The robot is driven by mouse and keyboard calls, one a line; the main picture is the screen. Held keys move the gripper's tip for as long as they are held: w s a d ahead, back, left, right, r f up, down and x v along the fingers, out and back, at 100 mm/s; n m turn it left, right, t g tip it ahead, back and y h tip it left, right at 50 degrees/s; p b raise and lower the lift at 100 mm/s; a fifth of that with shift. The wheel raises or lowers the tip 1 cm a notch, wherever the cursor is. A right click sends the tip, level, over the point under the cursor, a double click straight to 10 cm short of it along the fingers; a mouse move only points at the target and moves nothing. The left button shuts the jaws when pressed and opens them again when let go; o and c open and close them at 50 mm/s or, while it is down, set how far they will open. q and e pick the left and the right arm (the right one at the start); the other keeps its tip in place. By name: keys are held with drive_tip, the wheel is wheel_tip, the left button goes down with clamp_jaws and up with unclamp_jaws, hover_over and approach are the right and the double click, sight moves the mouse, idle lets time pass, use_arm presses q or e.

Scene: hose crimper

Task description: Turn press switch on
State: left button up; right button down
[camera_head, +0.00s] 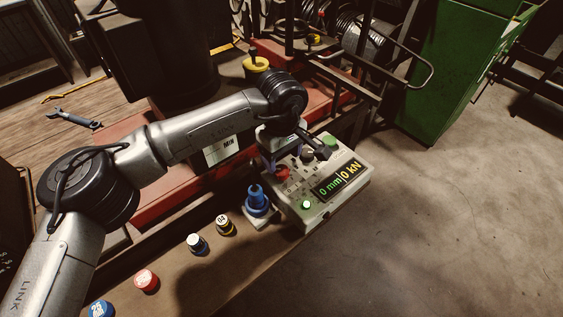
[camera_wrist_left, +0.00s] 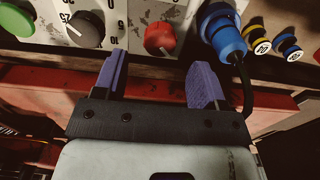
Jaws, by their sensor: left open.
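The control box (camera_head: 340,203) stands on the bench, its display reading 0 mm and 0 kN. A red knob (camera_head: 283,173) sits on its panel; it also shows in the left wrist view (camera_wrist_left: 160,38), with a grey knob (camera_wrist_left: 87,29) and a green button (camera_wrist_left: 15,20) to its left. I cannot tell from a label which one is the press switch. My left gripper (camera_head: 279,160) is over the panel's back part. In the left wrist view its purple fingers (camera_wrist_left: 158,75) are apart and empty, with the red knob between and beyond them. My right gripper is not in view.
A blue plug (camera_head: 258,202) with a black cable stands left of the box. Several colored caps, including a red one (camera_head: 146,280), line the bench edge. A red machine frame (camera_head: 190,188) lies behind. A green cabinet (camera_head: 455,70) stands at back right; floor at right is clear.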

sight(282, 169)
use_arm(q)
wheel_tip(282, 169, up, 9)
drive_tip(key=p, duration=0.1)
drive_tip(key=shift+r, duration=0.15)
idle(0.5)
